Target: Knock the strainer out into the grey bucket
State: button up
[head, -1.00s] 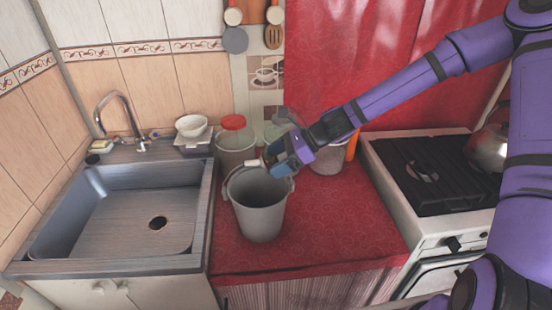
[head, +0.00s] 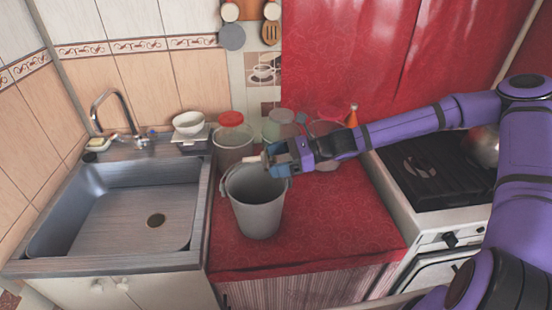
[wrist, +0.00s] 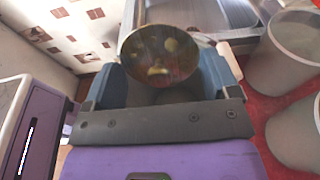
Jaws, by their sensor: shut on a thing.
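The strainer (wrist: 158,57) shows in the wrist view as a round bowl with dark brown contents and pale patches. It sits between the blue fingers of my gripper (wrist: 165,82), which is shut on it. A pale handle-like piece (wrist: 240,40) sticks out past the right finger. In the head view my gripper (head: 278,160) is over the back right rim of the grey bucket (head: 258,215), with a white tip (head: 251,162) poking out to its left. The strainer's bowl is hard to make out there. The bucket stands upright on the red counter; its bottom is hidden.
A red-lidded container (head: 232,138) and other containers stand behind the bucket. The sink (head: 120,215) is to the left and the stove (head: 430,185) to the right. The red counter (head: 335,235) is clear at the front right.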

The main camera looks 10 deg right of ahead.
dwell(0.5)
jog(key=shift+r, duration=0.7)
jog(key=shift+f, duration=0.75)
jog(key=shift+r, duration=0.75)
jog(key=shift+f, duration=0.1)
jog(key=shift+f, duration=0.65)
